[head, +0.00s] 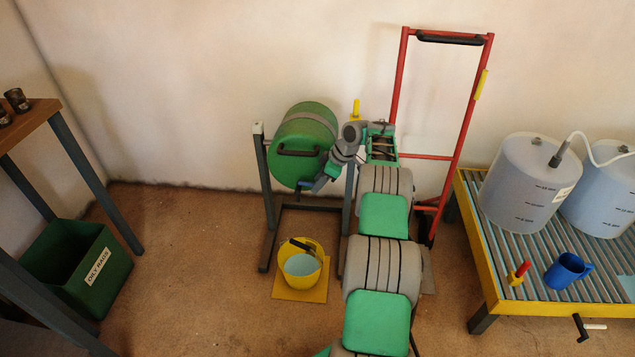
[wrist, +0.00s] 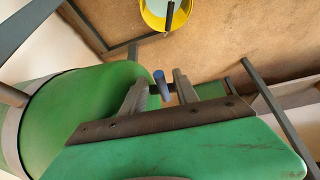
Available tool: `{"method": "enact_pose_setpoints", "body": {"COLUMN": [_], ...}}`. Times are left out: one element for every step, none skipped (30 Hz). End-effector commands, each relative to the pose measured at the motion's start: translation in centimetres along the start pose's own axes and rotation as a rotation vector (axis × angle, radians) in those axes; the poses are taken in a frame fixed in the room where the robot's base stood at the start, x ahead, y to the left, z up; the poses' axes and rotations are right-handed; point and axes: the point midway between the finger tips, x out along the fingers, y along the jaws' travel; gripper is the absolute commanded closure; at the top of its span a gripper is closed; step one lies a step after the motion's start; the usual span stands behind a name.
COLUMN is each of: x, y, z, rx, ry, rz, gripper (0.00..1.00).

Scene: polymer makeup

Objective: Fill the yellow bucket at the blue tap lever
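The yellow bucket (head: 320,277) stands upright on a yellow board (head: 290,292) under the front of the green drum (head: 300,150). A pale blue surface, which looks like liquid, shows inside it, and a dark handle lies across its rim. The bucket also shows at the top of the wrist view (wrist: 151,18). In the head view my gripper (head: 311,186) is at the drum's lower front, and the tap is mostly hidden.
A red hand truck (head: 463,140) stands behind my arm. At right, a yellow-edged bench (head: 470,215) holds white containers (head: 525,185) and a blue mug (head: 567,271). A green bin (head: 100,270) sits under the table at left. Floor between bin and drum stand is clear.

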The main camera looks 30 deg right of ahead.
Motion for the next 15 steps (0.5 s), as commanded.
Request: {"method": "enact_pose_setpoints", "body": {"x": [0.0, -0.2, -0.5, -0.8, -1.3, -2.1, -2.7, -3.4, -4.3, -4.9, -5.5, -6.2, -6.7, -7.0, -7.4], "y": [0.0, 0.0, 0.0, 0.1, 0.1, 0.1, 0.1, 0.1, 0.1, 0.0, 0.0, 0.0, 0.0, 0.0, 0.0], "z": [0.0, -0.1, -0.1, -0.1, -0.1, -0.2, -0.2, -0.2, -0.3, -0.3, -0.3, -0.3, -0.3, -0.3, -0.2], "rx": [0.0, -0.001, -0.001, 0.0, 0.0, -0.001, -0.002, -0.002, -0.002, -0.002, -0.001, -0.001, -0.003, -0.003, -0.002], "ry": [0.0, 0.0, 0.0, 0.0, 0.0, 0.0, 0.001, 0.0, 0.0, 0.0, 0.0, 0.0, 0.001, 0.001, 0.0], "rz": [0.0, 0.0, 0.001, 0.001, 0.002, 0.003, 0.003, 0.003, 0.002, 0.001, 0.001, 0.001, 0.0, 0.0, 0.0], "gripper": [0.64, 0.64, 0.64, 0.64, 0.64, 0.64, 0.64, 0.64, 0.64, 0.64, 0.64, 0.64, 0.64, 0.64, 0.64]}}
